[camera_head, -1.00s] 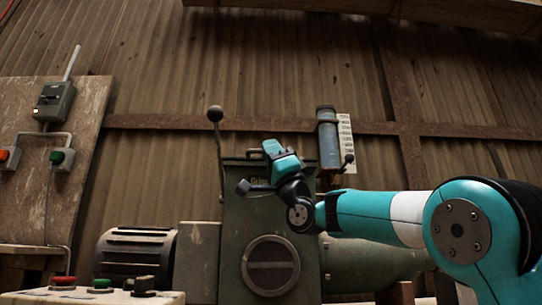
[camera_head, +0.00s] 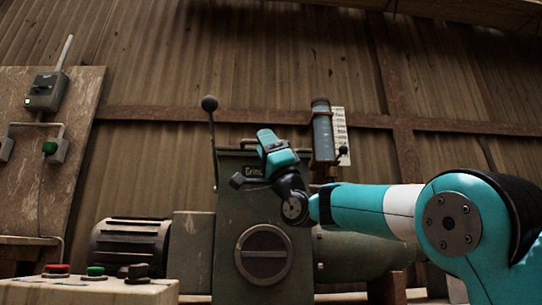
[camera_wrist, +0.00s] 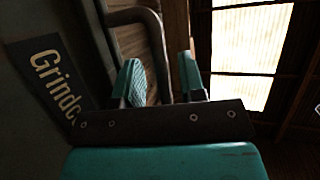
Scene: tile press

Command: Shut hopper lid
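The green grinder hopper (camera_head: 232,215) stands in the middle of the head view, with a round dial on its front. Its top edge (camera_head: 228,152) looks level from this low camera, but I cannot tell the lid's angle. A dark bent bar handle (camera_wrist: 152,40) shows in the wrist view beside the "Grinder" label (camera_wrist: 48,75). My gripper (camera_head: 272,143) is at the hopper's upper front, over part of the label. In the wrist view its teal fingertips (camera_wrist: 160,78) are apart, with the handle's lower end seen between them. I cannot tell whether they touch it.
A ball-topped lever (camera_head: 210,104) rises left of the hopper. A blue-grey cylinder (camera_head: 322,135) stands behind it on the right. A motor (camera_head: 130,248) and a button box (camera_head: 95,290) are at the lower left. A switch board (camera_head: 85,120) stands at the far left.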

